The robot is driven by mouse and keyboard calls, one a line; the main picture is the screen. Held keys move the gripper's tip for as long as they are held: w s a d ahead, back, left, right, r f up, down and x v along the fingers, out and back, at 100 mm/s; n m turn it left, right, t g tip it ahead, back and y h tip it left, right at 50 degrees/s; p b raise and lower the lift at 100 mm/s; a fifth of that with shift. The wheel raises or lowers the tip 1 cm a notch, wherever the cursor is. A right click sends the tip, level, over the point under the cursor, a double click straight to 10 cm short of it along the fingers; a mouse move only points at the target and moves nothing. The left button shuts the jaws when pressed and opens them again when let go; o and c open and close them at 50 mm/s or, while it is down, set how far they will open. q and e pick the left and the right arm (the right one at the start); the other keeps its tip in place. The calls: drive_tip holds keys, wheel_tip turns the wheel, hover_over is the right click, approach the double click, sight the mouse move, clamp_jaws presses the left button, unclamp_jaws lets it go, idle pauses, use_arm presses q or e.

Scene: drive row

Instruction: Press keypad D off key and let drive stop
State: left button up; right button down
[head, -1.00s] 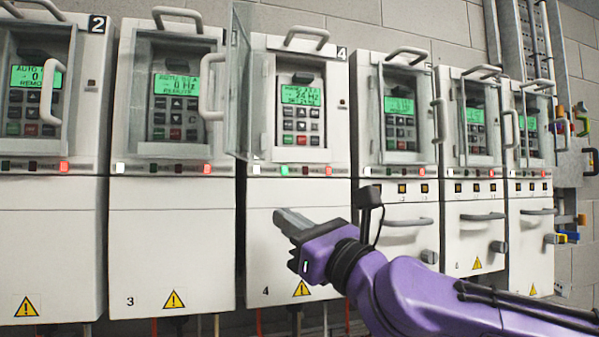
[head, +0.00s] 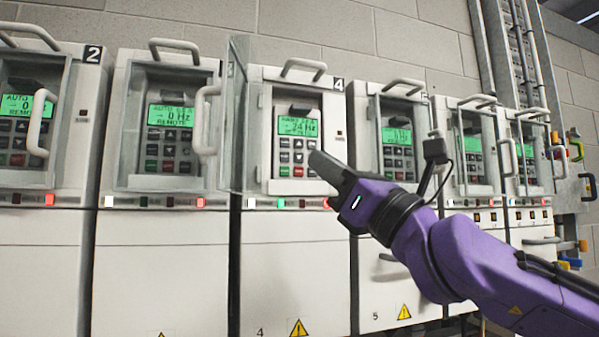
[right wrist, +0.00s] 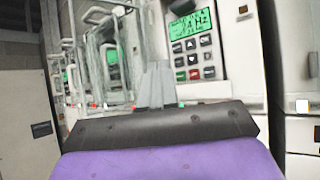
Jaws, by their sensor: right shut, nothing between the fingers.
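The drive cabinet marked 4 (head: 292,235) has its clear door (head: 236,110) swung open to the left. Its keypad (head: 298,150) is exposed, with a lit green screen (head: 298,125) that seems to read 24 Hz. A green key (head: 284,171) and a red key (head: 298,171) sit in the bottom row. My purple right arm comes in from the right. Its gripper (head: 318,160) is shut and empty, its tip just right of the lower keys; contact is not visible. In the right wrist view, the fingers (right wrist: 158,84) point toward the keypad (right wrist: 193,55). My left gripper is out of view.
Closed-door drives stand either side, including drive 3 (head: 168,150) and drive 5 (head: 400,150). A row of lamps runs under the keypads; drive 4 shows a lit green lamp (head: 280,203). The open door and its handle (head: 205,118) stick out left of the keypad.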

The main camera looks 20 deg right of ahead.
sight(312, 173)
drive_tip(key=shift+w+a+f, duration=0.1)
drive_tip(key=shift+w, duration=1.55)
drive_tip(key=shift+w+a, duration=0.1)
drive_tip(key=shift+w, duration=1.5)
drive_tip(key=shift+w+b, duration=0.3)
drive_tip(key=shift+w, duration=0.15)
drive_tip(key=shift+w, duration=0.3)
drive_tip(key=shift+s, duration=0.1)
drive_tip(key=shift+s+b, duration=0.3)
drive_tip(key=shift+s, duration=0.4)
